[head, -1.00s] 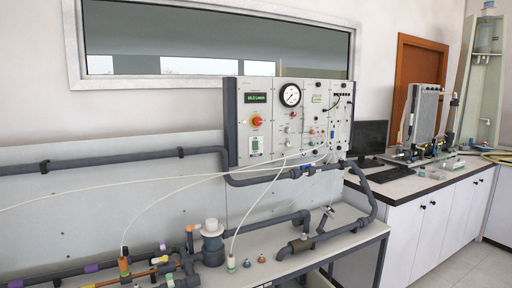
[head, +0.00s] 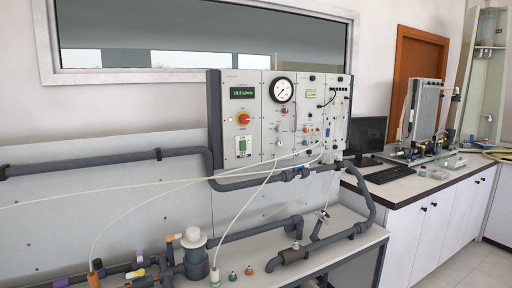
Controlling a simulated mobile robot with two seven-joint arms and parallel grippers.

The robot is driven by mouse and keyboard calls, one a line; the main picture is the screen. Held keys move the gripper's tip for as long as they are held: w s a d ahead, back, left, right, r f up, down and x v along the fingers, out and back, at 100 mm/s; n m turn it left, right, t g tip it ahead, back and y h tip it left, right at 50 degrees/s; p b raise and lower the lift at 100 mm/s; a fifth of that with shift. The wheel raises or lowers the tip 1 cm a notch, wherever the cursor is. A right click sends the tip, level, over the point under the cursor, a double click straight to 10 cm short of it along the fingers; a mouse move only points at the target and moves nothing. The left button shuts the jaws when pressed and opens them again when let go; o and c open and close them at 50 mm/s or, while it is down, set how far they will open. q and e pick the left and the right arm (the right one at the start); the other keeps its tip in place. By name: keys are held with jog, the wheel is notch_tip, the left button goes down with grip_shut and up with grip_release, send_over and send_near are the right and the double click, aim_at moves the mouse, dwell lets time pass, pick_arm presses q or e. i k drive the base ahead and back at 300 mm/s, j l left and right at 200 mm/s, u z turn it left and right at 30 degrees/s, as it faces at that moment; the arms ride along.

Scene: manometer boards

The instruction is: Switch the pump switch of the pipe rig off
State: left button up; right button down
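The pipe rig's control panel (head: 265,105) stands upright against the wall, above a bench with grey pipes (head: 110,160). Its upper left holds a lit green display (head: 243,92), with a round pressure gauge (head: 282,90) to the right. Neither of my grippers is in view.
Thin white hoses (head: 130,195) cross in front of the panel's lower part. A white-capped grey pot (head: 194,240) and small fittings stand on the bench. A monitor (head: 367,136) and a second apparatus (head: 424,112) stand on the counter at right.

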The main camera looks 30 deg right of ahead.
aim_at(242, 143)
jog(key=i+l, duration=0.3)
jog(key=l, duration=0.2)
jog(key=i+l, duration=0.3)
jog(key=l, duration=0.15)
jog(key=i+l, duration=0.35)
jog(key=l, duration=0.15)
jog(key=i+l, duration=0.3)
jog(key=l, duration=0.2)
jog(key=z, duration=0.05)
